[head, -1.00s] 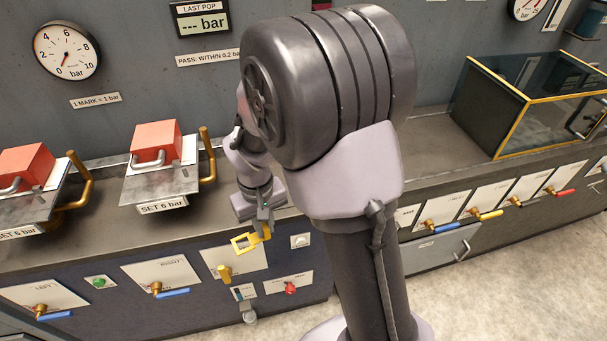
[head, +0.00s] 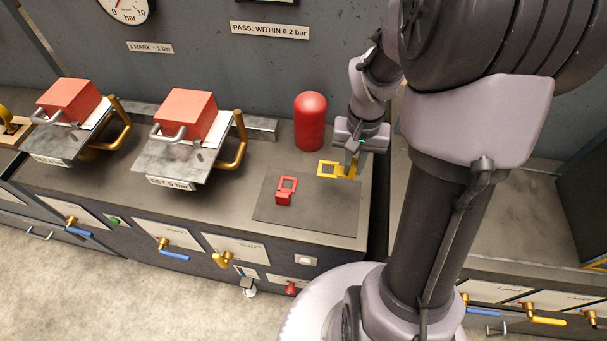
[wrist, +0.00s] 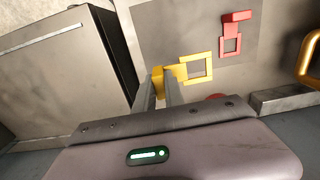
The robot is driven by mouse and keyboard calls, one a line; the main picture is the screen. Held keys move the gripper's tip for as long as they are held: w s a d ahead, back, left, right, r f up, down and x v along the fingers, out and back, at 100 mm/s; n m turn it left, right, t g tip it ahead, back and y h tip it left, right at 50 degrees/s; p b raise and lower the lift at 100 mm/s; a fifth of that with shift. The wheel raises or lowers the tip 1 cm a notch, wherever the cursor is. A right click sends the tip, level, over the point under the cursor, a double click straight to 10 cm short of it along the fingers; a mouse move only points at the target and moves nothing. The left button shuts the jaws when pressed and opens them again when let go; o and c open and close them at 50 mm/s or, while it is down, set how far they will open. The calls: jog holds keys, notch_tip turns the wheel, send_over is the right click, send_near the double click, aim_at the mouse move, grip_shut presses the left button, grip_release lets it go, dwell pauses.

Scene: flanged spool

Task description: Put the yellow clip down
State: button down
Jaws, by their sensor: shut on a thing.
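The yellow clip (head: 330,168) has a square open frame and a solid end. My gripper (head: 351,164) is shut on its solid end, over the back right part of a dark grey mat (head: 310,222) on the bench. In the wrist view the yellow clip (wrist: 197,69) sticks out to the right from between my fingers (wrist: 165,86). I cannot tell whether the clip touches the mat. A red clip (head: 286,190) of similar shape lies on the mat to the left of the yellow one; it also shows in the wrist view (wrist: 233,31).
A red rounded cylinder (head: 310,121) stands behind the mat, close to my gripper. Two red blocks on metal plates (head: 188,115) with brass handles are at the left. Valves line the bench front (head: 230,250). A gap separates the bench from the right one.

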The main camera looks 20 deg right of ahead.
aim_at(348, 196)
jog(key=f+b, duration=0.1)
jog(key=f, duration=0.2)
jog(key=f+b, duration=0.1)
jog(key=f, duration=0.2)
jog(key=f+b, duration=0.2)
jog(key=f, duration=0.1)
jog(key=shift+s+d+f, duration=0.1)
jog(key=shift+s+f, duration=0.2)
jog(key=shift+s, duration=0.1)
jog(key=shift+f, duration=0.2)
jog(key=c, duration=1.4)
grip_release()
